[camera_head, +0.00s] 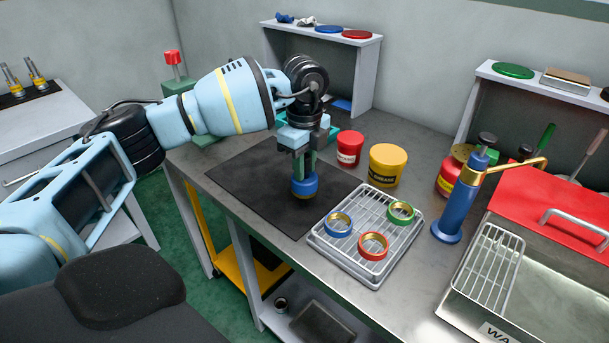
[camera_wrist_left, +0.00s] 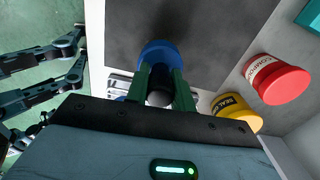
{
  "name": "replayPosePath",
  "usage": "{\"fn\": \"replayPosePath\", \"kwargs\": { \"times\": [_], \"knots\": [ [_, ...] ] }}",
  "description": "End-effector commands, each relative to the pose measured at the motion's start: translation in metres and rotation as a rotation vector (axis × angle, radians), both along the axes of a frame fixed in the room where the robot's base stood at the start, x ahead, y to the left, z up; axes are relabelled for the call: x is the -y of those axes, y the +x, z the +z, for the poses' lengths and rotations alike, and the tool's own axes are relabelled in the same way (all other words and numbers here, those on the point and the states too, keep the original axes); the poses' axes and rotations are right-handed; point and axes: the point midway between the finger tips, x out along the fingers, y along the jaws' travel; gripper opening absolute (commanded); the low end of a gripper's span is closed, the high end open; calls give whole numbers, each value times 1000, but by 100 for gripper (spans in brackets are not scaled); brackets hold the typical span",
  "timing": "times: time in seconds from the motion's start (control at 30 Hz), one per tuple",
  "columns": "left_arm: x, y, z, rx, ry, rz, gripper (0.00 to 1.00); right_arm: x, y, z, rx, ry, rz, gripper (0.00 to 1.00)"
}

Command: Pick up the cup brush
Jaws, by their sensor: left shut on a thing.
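The cup brush (camera_head: 304,187) has a blue body with a brass-coloured lower edge. My left gripper (camera_head: 301,172) points straight down and is shut on it, its green fingers on either side of the brush's upper part. The brush is upright over the dark mat (camera_head: 245,180); I cannot tell whether it touches the mat. In the left wrist view, the blue brush (camera_wrist_left: 157,52) sits between the tips of my left gripper (camera_wrist_left: 159,75). Its underside is hidden there. My right gripper is not in view.
A wire rack (camera_head: 350,258) with blue, red and green rings stands right of the mat. A red tub (camera_head: 349,148) and a yellow tub (camera_head: 387,165) stand behind. A blue pump can (camera_head: 450,215) and metal basin (camera_head: 560,270) are farther right. The mat's left part is clear.

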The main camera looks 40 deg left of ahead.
Motion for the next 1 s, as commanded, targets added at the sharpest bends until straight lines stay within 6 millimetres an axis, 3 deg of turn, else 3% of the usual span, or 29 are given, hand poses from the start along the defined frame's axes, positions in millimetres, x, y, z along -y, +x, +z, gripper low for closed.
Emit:
{"fn": "replayPosePath", "kwargs": {
  "times": [0.6,1.0],
  "knots": [
    [49,-102,8,-3,0,-4,4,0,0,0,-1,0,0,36],
    [67,-140,12,-2,-1,-2,4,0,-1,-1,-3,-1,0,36]
  ]
}}
